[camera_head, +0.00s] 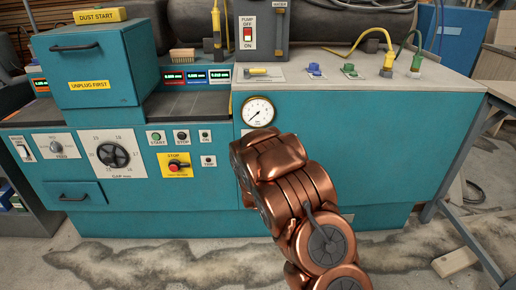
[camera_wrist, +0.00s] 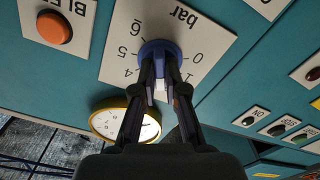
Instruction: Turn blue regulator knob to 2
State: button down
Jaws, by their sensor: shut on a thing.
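The blue regulator knob (camera_wrist: 158,49) sits on a white dial plate (camera_wrist: 207,33) marked "bar", seen upside down in the wrist view. The numerals 0, 4, 5 and 6 can be read; 2 and 3 are hidden behind my fingers. My gripper (camera_wrist: 157,67) is shut on the knob, one finger on each side. A small white patch shows between the fingers, but I cannot tell the knob's setting. In the head view my copper arm covers the knob and its dial.
A round pressure gauge (camera_head: 258,112) is close to my arm; it also shows in the wrist view (camera_wrist: 126,119). An orange button (camera_wrist: 54,28) lies beside the dial. A red-knobbed yellow switch (camera_head: 177,166) is left of my arm. Blue (camera_head: 315,69) and green (camera_head: 349,69) valves stand on top.

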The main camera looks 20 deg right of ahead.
jog(key=shift+n, duration=1.1)
jog(key=c, duration=1.2)
grip_release()
jog(key=shift+s+a, duration=0.1)
jog(key=shift+v, duration=3.7)
